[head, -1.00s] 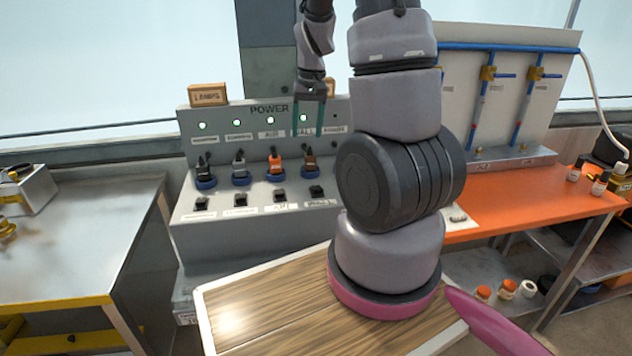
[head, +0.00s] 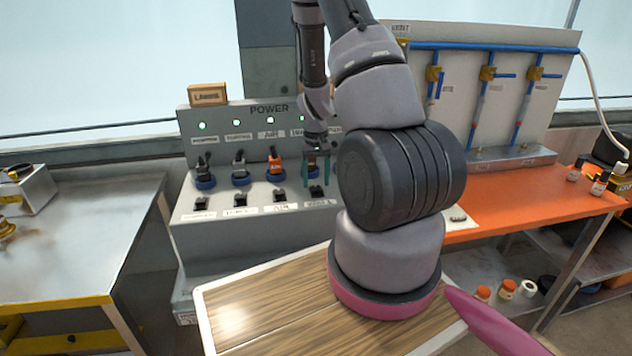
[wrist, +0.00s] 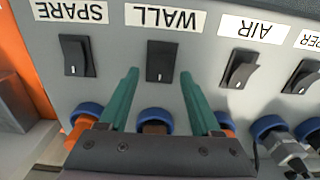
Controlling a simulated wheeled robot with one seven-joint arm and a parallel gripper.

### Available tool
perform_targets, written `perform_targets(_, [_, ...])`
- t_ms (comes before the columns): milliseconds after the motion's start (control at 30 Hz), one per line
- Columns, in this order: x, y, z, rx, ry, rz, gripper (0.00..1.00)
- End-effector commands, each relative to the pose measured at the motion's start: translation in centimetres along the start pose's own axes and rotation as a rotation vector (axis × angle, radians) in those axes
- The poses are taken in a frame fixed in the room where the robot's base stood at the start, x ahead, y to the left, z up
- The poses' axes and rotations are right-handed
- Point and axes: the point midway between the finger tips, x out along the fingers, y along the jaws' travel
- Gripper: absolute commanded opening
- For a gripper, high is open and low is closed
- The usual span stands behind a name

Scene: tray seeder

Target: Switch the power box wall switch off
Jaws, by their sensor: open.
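The power box (head: 225,225) is a grey panel with a sloped front and "POWER" on its upright part. The wall switch (wrist: 162,61) is a black rocker under the upside-down "WALL" label (wrist: 166,18) in the wrist view. In the head view the wall switch (head: 316,191) is at the right of the row of rockers, just below my fingers. My gripper (wrist: 159,76) is open, its green fingertips on either side of the wall switch, nothing between them. It also shows in the head view (head: 316,184). I cannot tell whether the fingers touch the panel.
The spare switch (wrist: 75,56) and air switch (wrist: 239,69) flank the wall switch closely. Plugs in blue sockets, such as the orange plug (head: 275,160), stand behind the rockers. Green lights (head: 271,121) glow above. An orange bench (head: 530,200) is on the right.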

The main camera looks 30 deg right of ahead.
Motion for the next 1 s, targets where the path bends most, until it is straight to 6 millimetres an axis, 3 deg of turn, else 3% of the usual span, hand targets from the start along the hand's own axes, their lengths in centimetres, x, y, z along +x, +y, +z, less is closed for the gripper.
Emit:
perform_targets(400, [0.96,-0.03,0.00,0.001,0.001,0.000,0.65])
perform_targets(567, [0.94,-0.03,-0.01,0.001,0.001,0.000,0.04])
perform_targets(600, [0.94,-0.02,0.00,0.001,0.001,0.000,0.00])
perform_targets(1000, [0.96,0.11,0.62,0.004,0.124,-0.002,0.00])
